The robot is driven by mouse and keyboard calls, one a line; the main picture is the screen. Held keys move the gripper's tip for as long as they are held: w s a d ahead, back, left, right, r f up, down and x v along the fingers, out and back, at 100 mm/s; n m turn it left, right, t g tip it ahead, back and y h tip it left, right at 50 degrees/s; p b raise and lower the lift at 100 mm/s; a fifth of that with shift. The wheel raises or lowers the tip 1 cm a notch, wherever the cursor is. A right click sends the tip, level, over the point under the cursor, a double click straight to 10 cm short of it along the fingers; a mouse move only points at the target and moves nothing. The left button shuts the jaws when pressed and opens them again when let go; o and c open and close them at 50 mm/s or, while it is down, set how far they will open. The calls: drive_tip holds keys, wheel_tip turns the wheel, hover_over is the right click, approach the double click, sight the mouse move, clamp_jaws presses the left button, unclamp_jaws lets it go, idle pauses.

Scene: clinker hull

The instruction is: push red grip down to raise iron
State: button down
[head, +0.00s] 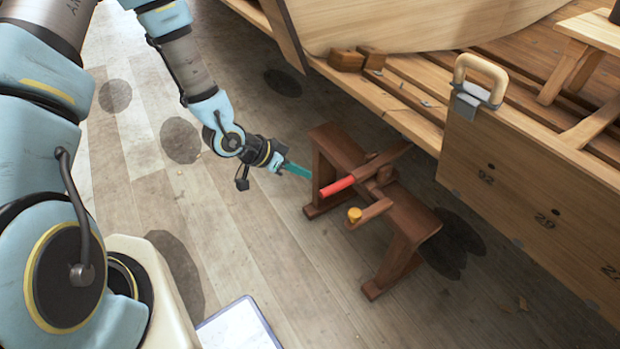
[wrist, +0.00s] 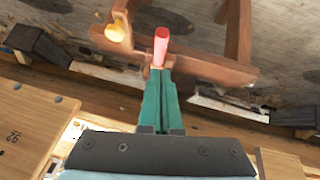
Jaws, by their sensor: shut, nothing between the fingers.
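The red grip (head: 338,186) is the near end of a wooden lever (head: 388,156) on a brown trestle stand (head: 408,214). The lever slopes up from the grip toward the hull planking. My gripper (head: 308,176) has teal fingers, shut and empty, just left of the grip and at about its height. In the wrist view the red grip (wrist: 161,45) lies straight beyond the fingertips (wrist: 158,73), which overlap its near end in the picture. I cannot tell whether they touch. I cannot make out the iron for certain in either view.
A yellow knob (head: 354,214) on a wooden arm sits beside the grip. The floor left of the stand is clear.

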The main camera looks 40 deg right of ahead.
drive_tip(key=shift+v, duration=2.7)
